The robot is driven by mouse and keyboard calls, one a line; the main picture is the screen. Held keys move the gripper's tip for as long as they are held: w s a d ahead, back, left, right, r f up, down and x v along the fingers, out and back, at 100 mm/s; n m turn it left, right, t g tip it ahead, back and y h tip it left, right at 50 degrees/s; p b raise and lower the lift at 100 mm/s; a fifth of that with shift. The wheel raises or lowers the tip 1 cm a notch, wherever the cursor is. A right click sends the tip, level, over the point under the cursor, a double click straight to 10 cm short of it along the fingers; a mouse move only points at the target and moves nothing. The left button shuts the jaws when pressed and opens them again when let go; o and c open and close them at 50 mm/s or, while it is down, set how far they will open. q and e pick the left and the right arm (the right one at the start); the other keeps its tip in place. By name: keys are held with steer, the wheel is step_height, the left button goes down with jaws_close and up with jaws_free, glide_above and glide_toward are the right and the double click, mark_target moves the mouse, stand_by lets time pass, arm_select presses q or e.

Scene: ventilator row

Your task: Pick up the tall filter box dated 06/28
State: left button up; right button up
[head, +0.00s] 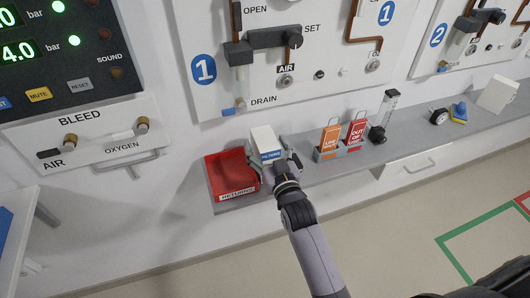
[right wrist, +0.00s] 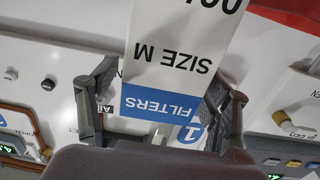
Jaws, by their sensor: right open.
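A tall white filter box (head: 264,138) with a blue FILTERS band stands on the grey shelf, just right of the red tray. In the right wrist view the box (right wrist: 183,65) appears upside down, reading FILTERS and SIZE M, with larger characters cut off at the top edge. No date can be read on it. My right gripper (head: 265,163) is open, with one finger on each side of the box. The right wrist view shows the fingers (right wrist: 160,92) spread beside it; I cannot tell whether they touch it. My left gripper is not in view.
The red RETURNS tray (head: 238,196) is close on the left. Valve panels (head: 270,80) rise behind the shelf (head: 310,172).

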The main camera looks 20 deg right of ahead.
steer(key=shift+w, duration=0.9)
steer(key=shift+d, duration=0.1)
steer(key=shift+s, duration=0.1)
steer(key=shift+c, duration=0.2)
jaws_close()
